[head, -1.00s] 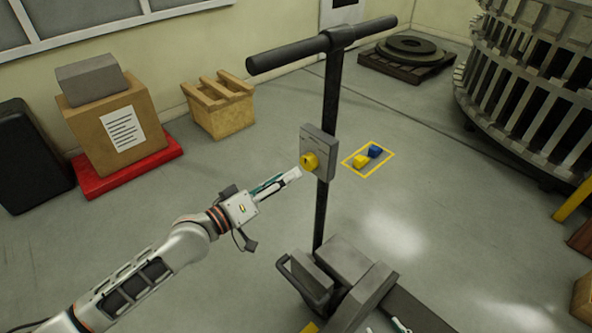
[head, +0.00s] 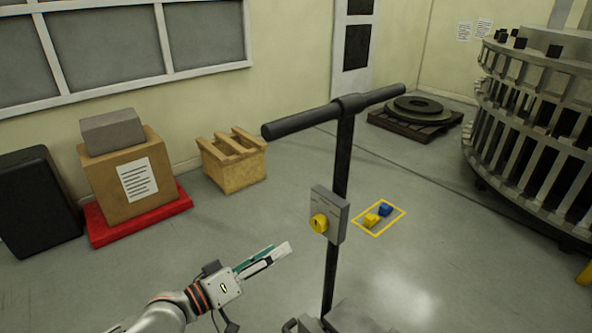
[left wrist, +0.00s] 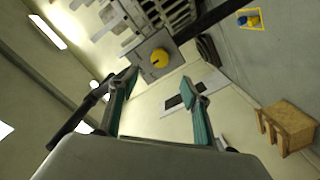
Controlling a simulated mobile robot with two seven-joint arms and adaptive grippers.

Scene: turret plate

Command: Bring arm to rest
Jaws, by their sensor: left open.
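My left gripper (head: 276,254) is in the lower middle of the head view, empty, to the left of and below the grey control box with its yellow knob (head: 319,223). In the left wrist view its two teal-lined fingers (left wrist: 165,108) stand wide apart with nothing between them. The grey box (left wrist: 146,47) and the yellow knob (left wrist: 160,58) show beyond the fingertips, apart from them. My right gripper is not in the head view.
The box is on a black post with a T-shaped bar (head: 300,122). A yellow floor square (head: 358,230) holds a yellow and a blue block. A carton (head: 120,195) on a red pallet and a wooden crate (head: 235,170) stand left. A large slatted ring structure (head: 530,120) stands right.

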